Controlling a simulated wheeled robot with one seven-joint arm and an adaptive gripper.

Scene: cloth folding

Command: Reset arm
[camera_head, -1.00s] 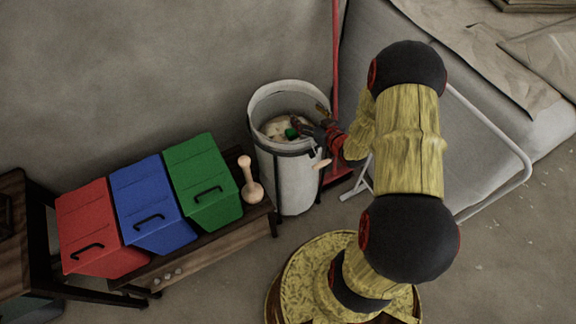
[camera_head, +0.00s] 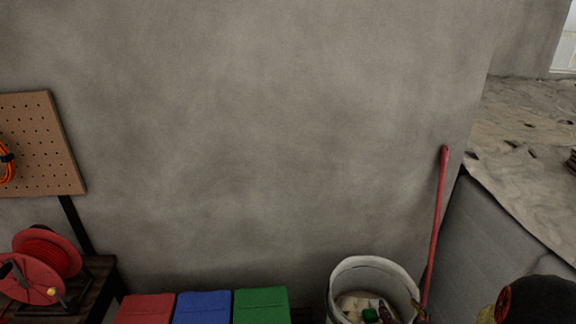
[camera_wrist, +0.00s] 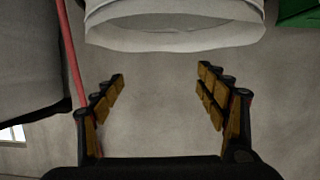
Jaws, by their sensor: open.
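In the wrist view my gripper (camera_wrist: 160,85) is open, its two fingers wide apart with nothing between them but grey background. The rim of a whitish bin (camera_wrist: 175,35) lies just beyond the fingertips at the top of that view. In the head view the bin (camera_head: 345,275) stands at the bottom, with a green item (camera_head: 371,315) and other pieces inside.
Red (camera_head: 145,309), blue (camera_head: 203,308) and green (camera_head: 262,306) boxes sit left of the bin. A red pole (camera_head: 436,225) leans on the wall behind it. A red reel (camera_head: 50,262) and a pegboard (camera_head: 40,145) are at left. A grey block (camera_head: 500,240) stands at right.

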